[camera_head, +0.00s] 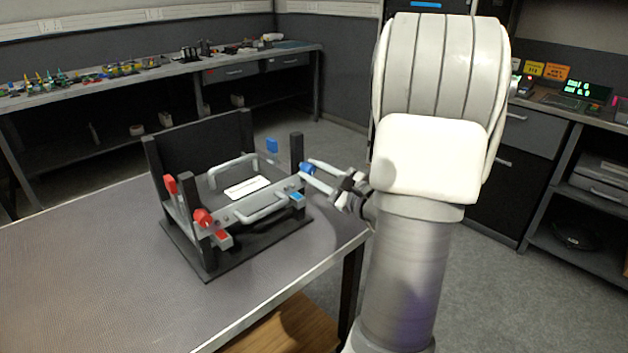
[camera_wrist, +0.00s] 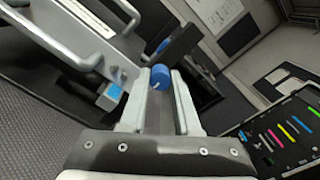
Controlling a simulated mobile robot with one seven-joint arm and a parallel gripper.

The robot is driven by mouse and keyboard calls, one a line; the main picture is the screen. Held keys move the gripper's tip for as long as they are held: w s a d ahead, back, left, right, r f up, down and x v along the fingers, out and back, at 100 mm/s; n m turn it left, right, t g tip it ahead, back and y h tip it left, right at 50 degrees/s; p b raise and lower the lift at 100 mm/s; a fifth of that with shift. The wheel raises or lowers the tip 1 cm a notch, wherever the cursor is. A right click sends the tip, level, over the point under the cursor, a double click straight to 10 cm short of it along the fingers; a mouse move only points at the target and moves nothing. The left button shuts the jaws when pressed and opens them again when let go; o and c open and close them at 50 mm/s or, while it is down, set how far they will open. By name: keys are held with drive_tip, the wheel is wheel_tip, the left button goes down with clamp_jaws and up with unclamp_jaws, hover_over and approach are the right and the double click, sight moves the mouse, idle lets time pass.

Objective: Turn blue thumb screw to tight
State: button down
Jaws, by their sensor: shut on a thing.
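The blue thumb screw (camera_head: 307,169) sits at the right front corner of a grey and black fixture (camera_head: 250,200) on the table. My gripper (camera_head: 308,172) reaches it from the right, with its fingers on either side of the screw. In the wrist view the blue screw (camera_wrist: 160,77) lies between the two fingertips (camera_wrist: 161,78), and the gripper is shut on it. Whether the screw is tight cannot be told. A red thumb screw (camera_head: 203,217) is on the fixture's left front corner.
The table top (camera_head: 90,260) is clear to the left. Benches with small items stand behind and right.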

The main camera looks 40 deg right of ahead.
idle(0.3)
drive_tip(key=c, duration=0.6)
unclamp_jaws()
drive_tip(key=s, duration=0.5)
drive_tip(key=s+d+p, duration=0.1)
drive_tip(key=s, duration=0.5)
drive_tip(key=s+p, duration=0.1)
drive_tip(key=s, duration=0.5)
drive_tip(key=shift+s+d, duration=0.2)
